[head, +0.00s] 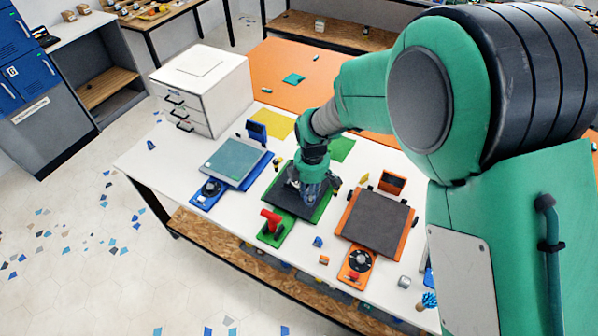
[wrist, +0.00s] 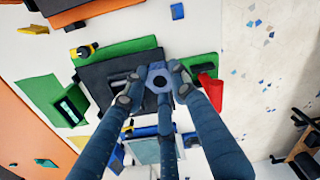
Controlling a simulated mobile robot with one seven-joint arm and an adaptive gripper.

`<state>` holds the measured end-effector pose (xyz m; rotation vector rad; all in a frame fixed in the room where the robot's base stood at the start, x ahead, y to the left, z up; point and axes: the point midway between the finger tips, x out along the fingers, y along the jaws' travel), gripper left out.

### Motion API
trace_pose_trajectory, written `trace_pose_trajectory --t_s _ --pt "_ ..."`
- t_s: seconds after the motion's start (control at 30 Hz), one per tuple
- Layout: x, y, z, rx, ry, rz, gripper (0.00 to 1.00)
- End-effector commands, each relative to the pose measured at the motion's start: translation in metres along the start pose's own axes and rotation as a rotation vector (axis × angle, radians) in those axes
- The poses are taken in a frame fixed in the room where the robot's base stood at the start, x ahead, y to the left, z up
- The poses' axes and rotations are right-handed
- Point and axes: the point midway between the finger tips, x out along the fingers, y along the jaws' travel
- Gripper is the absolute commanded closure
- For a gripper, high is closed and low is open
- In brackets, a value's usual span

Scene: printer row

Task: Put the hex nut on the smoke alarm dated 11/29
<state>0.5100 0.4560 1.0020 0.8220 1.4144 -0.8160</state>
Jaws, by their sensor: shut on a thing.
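The hex nut (wrist: 158,79), grey-blue with a round hole, is held between the fingertips of my gripper (wrist: 157,88) in the wrist view. My gripper is shut on it, above the dark plate (wrist: 104,72) of the green-framed machine. In the head view my gripper (head: 309,188) is over that same dark plate (head: 290,203), and the nut cannot be made out there. I cannot tell whether the nut touches the plate. No smoke alarm or printed date is legible in either view.
A blue-framed machine (head: 236,160) stands to the left and an orange-framed one (head: 376,222) to the right. A red part (head: 270,217) stands in front of the green machine. A white drawer unit (head: 203,90) is at the back left. Bare white table (head: 170,165) shows at the left.

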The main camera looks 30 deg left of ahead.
Motion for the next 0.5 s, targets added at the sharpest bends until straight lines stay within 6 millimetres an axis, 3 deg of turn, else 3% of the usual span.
trace_pose_trajectory --t_s 0.5 --pt "0.008 0.076 -0.016 0.000 0.000 0.000 0.90"
